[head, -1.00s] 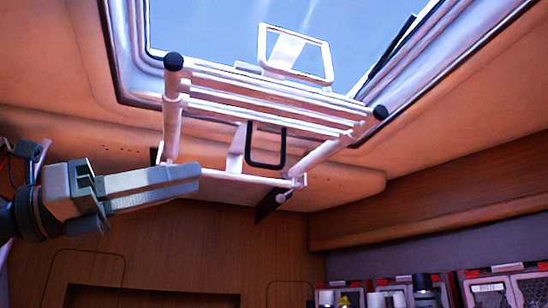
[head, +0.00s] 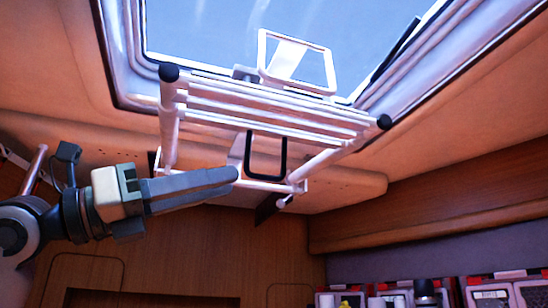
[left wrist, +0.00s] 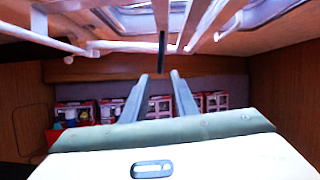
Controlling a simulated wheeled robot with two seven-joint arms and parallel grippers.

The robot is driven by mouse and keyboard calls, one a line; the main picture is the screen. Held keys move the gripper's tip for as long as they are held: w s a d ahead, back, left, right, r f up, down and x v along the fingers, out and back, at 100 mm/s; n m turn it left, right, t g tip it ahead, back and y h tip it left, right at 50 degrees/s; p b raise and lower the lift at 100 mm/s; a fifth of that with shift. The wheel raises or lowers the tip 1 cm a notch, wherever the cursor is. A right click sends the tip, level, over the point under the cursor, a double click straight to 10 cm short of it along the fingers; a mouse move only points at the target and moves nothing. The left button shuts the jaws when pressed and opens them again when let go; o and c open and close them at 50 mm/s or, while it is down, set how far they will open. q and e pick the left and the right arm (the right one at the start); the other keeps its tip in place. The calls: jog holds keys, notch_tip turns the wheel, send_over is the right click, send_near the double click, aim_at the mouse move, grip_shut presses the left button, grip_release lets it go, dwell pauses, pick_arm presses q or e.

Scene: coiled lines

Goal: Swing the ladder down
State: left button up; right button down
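The white tube ladder (head: 276,108) with black end caps hangs folded up under the roof hatch. A dark U-shaped handle (head: 284,160) hangs from it. My left gripper (head: 236,174) points right, its fingertips just left of the handle in the head view. In the left wrist view my left gripper (left wrist: 160,74) is open, with a clear gap between its two fingers. The handle (left wrist: 162,45) shows there as a thin upright dark bar, in line with the gap and just above the fingertips. I cannot tell whether it touches them. My right gripper is out of view.
The open roof hatch frame (head: 118,70) surrounds the ladder's upper side. A wooden beam (head: 440,180) runs along the right wall. Red and white boxes (head: 480,292) and bottles stand low at the right. The space below the ladder looks free.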

aim_at(283, 172)
pick_arm(q)
jog(key=p+x, duration=0.4)
jog(key=x, duration=0.6)
jog(key=shift+d+r+p, duration=0.1)
jog(key=shift+r+p, duration=0.15)
jog(key=shift+p, duration=0.15)
jog(key=shift+w+d+r+p, duration=0.15)
jog(key=shift+w+d+p, duration=0.15)
jog(key=shift+d, duration=0.4)
grip_shut()
